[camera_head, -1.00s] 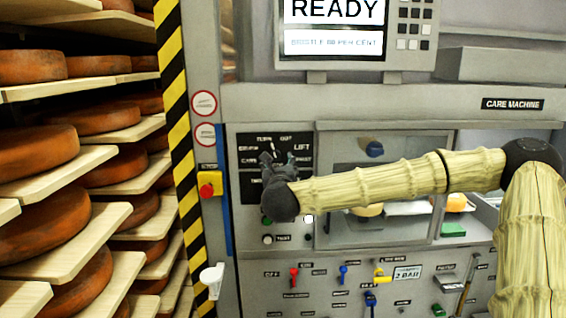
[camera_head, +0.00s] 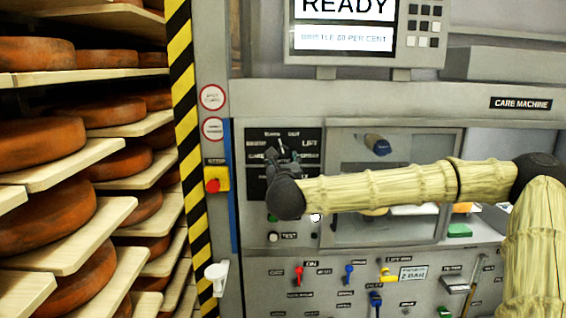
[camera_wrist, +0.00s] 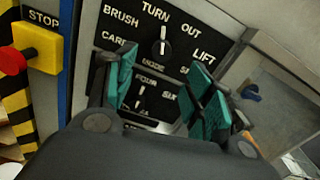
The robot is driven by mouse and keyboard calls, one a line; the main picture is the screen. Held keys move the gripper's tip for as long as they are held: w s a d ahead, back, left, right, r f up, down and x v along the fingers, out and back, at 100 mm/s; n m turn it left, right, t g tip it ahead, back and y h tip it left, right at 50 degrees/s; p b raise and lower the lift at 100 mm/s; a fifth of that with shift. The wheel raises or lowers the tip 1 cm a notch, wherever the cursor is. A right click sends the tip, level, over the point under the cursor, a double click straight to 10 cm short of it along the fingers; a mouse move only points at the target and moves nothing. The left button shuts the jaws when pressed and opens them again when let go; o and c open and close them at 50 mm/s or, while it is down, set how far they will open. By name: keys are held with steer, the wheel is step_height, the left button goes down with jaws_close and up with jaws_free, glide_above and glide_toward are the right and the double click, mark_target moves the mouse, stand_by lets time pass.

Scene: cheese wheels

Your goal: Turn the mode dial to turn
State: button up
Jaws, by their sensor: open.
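The mode dial (camera_wrist: 162,47) is a dark knob with a pale pointer on a black panel (camera_head: 307,136). In the wrist view it lies just beyond and between my fingertips. Labels CARE, BRUSH, TURN, OUT and LIFT fan around it. The pointer looks roughly upright in that view, nearer TURN (camera_wrist: 155,12) than OUT; I cannot tell its exact setting. My gripper (camera_wrist: 162,68) is open, its teal-padded fingers spread and empty. In the head view my gripper (camera_head: 277,155) is in front of the panel and hides the dial.
A lower dial (camera_wrist: 140,97) shows between my fingers, near the label FOUR. A red stop button (camera_head: 212,186) on yellow is left of the panel. A window compartment (camera_head: 340,142) is to the right. Coloured levers (camera_head: 299,274) are below; cheese shelves (camera_head: 105,212) fill the left.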

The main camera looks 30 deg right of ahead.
mark_target(283, 153)
steer(key=p+x, duration=0.4)
steer(key=x, duration=0.6)
steer(key=shift+s+d, duration=0.1)
steer(key=shift+d, duration=0.1)
steer(key=shift+w+d+p, duration=0.2)
steer(key=shift+w+p, duration=0.2)
steer(key=shift+w, duration=0.1)
steer(key=shift+c, duration=0.4)
steer(key=shift+f, duration=0.1)
steer(key=c, duration=0.9)
